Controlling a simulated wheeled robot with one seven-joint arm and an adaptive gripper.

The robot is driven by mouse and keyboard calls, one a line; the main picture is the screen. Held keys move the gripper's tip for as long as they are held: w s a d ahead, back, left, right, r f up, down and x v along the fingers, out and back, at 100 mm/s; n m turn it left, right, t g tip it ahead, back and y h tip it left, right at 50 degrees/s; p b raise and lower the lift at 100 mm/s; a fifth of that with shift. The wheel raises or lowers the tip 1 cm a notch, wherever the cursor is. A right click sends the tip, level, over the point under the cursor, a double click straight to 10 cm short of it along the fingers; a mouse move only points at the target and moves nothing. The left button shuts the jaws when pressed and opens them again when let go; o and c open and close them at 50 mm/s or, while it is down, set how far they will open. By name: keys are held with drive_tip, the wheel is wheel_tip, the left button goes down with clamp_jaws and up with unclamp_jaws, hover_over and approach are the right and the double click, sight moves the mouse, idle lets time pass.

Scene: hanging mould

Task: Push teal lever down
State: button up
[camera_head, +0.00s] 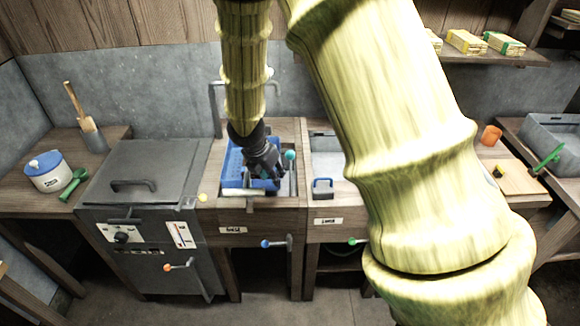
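The teal lever shows as a round teal knob (290,155) at the right side of the middle station, above the counter. Its stem below the knob is mostly hidden. My gripper (272,181) is dark and points down over the blue basket (232,165), just left of and below the teal knob in the picture. I cannot tell whether it touches the lever. Its fingers are small and dark here, so their opening is unclear.
Other levers have a blue knob (265,244), a green knob (352,240) and an orange knob (167,267) on the fronts below. A grey lidded unit (140,175) stands left. A sink (326,160) lies right. My arm covers much of the right side.

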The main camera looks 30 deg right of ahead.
wheel_tip(320, 180, down, 6)
drive_tip(key=b, duration=0.5)
drive_tip(key=p, duration=0.4)
hover_over(290, 182)
drive_tip(key=d, duration=0.1)
drive_tip(key=shift+w+d+f, duration=0.25)
drive_tip(key=shift+w+f, duration=0.15)
drive_tip(key=shift+w, duration=0.1)
drive_tip(key=shift+d, duration=0.1)
clamp_jaws()
